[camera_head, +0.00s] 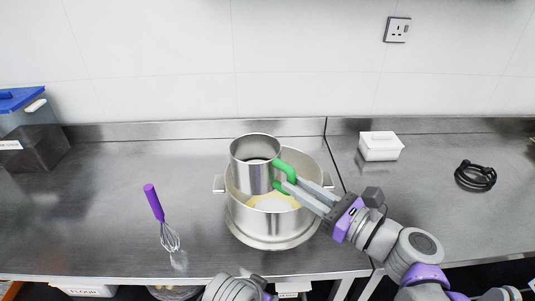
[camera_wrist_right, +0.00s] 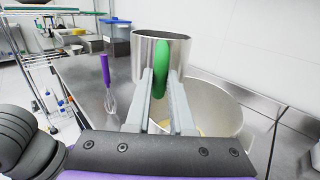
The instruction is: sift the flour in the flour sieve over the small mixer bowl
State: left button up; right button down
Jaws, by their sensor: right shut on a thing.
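The flour sieve (camera_head: 249,172) is a metal cylinder with a green handle (camera_head: 286,170). It is upright over the left part of the mixer bowl (camera_head: 270,228), its lower part inside the rim line. My right gripper (camera_head: 287,186) is shut on the green handle. In the right wrist view the sieve (camera_wrist_right: 145,58) stands ahead of my fingers (camera_wrist_right: 160,95). Pale flour (camera_head: 273,203) shows in the bowl below the sieve. The inside of the sieve is mostly hidden. At the bottom of the head view a grey part of my left arm shows, but its gripper is not in view.
A purple-handled whisk (camera_head: 162,220) lies on the steel counter left of the bowl. A white box (camera_head: 380,147) and a coiled black cable (camera_head: 475,176) are on the right. A dark bin (camera_head: 36,150) stands at the far left. The counter between bin and whisk is clear.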

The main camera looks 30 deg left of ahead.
jog(key=s, duration=0.1)
jog(key=s+d, duration=0.1)
jog(key=s, duration=0.1)
jog(key=s+r+p, duration=0.1)
jog(key=shift+s+d, duration=0.2)
jog(key=shift+d, duration=0.05)
dwell(0.8)
